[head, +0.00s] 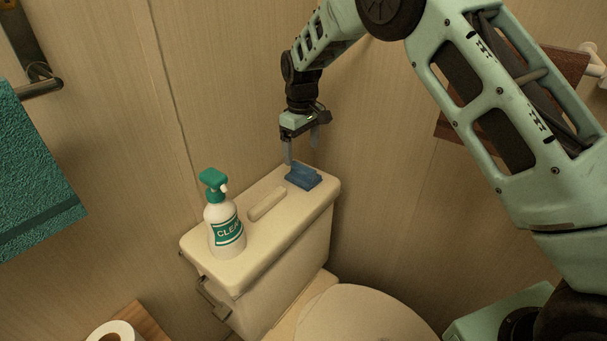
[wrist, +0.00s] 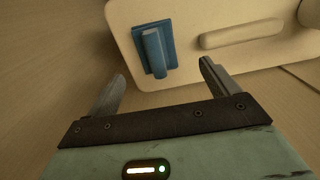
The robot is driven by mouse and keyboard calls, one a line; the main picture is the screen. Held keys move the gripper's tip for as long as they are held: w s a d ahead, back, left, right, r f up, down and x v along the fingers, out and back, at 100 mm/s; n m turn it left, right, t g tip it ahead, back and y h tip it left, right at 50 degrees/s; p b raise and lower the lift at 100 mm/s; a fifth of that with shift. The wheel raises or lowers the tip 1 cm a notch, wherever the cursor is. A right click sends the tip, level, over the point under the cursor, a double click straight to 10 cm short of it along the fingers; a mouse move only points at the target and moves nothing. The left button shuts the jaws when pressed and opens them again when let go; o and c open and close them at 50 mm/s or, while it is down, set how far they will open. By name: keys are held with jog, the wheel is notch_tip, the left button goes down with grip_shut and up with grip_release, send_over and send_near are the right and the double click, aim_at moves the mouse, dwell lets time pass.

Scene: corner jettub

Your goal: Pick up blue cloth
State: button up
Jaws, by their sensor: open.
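The blue cloth (head: 303,177) lies folded on the toilet tank lid, near its far right corner. It also shows in the wrist view (wrist: 153,50), as a flat piece with a raised fold. My gripper (head: 301,153) is above the tank, just over and slightly behind the cloth. In the wrist view my gripper (wrist: 157,78) has its fingers spread wide and nothing between them. The cloth appears ahead of the fingertips, between them in direction and apart from both.
A white spray bottle with a green top (head: 225,215) stands on the near left part of the tank lid (head: 265,240). A raised bar (head: 267,204) lies between bottle and cloth. The wall is close behind the tank. A teal towel (head: 35,170) hangs at left.

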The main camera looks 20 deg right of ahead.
aim_at(303, 165)
jog(key=shift+w+d+f+p, duration=0.15)
jog(key=shift+f+p, duration=0.1)
jog(key=shift+f, duration=1.65)
jog(key=shift+w+d+f+p, duration=0.15)
jog(key=shift+f+p, duration=0.1)
jog(key=shift+f, duration=1.65)
jog(key=shift+a, duration=0.1)
jog(key=c, duration=1.1)
